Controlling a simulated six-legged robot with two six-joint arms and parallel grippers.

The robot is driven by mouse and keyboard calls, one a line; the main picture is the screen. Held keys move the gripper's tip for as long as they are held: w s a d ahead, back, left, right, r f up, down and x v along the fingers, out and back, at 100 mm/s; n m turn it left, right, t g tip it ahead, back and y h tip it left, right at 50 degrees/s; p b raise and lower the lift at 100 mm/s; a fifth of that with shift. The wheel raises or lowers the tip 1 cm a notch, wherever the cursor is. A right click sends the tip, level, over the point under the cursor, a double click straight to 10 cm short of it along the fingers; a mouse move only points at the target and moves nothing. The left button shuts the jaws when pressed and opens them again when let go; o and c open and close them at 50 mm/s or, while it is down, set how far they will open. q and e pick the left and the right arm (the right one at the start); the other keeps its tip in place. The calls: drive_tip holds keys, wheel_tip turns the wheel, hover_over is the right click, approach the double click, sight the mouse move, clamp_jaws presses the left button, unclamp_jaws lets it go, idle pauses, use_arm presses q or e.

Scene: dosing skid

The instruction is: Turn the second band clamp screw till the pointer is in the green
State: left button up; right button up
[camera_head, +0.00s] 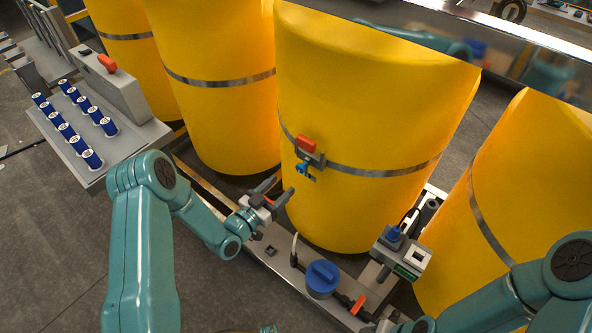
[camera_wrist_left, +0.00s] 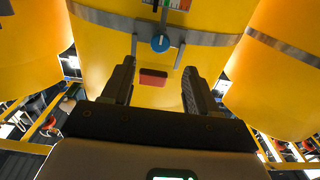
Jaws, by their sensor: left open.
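The band clamp (camera_head: 310,157) sits on the steel band of the third yellow drum (camera_head: 365,95) from the left, with a red-orange block on top and a blue screw knob (camera_head: 303,169) below. In the left wrist view the blue screw knob (camera_wrist_left: 160,43) shows face-on with a white mark. A dial strip (camera_wrist_left: 180,4) with green and red is cut off at the top edge, so I cannot read its pointer. My left gripper (camera_head: 288,190) is open and empty, below and apart from the knob. Its fingers (camera_wrist_left: 158,78) point toward the drum. My right gripper is not clearly seen at the bottom edge.
A blue cap (camera_head: 322,278), an orange handle (camera_head: 358,304) and a grey instrument box (camera_head: 402,252) stand below the drum. Other yellow drums (camera_head: 215,80) flank it on both sides.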

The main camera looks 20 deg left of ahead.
sight(299, 169)
use_arm(q)
drive_tip(key=x, duration=0.7)
drive_tip(key=shift+w+d+f, duration=0.1)
drive_tip(key=shift+w+d, duration=0.05)
drive_tip(key=shift+w, duration=0.2)
drive_tip(key=c, duration=1)
drive_tip(key=shift+c, duration=0.2)
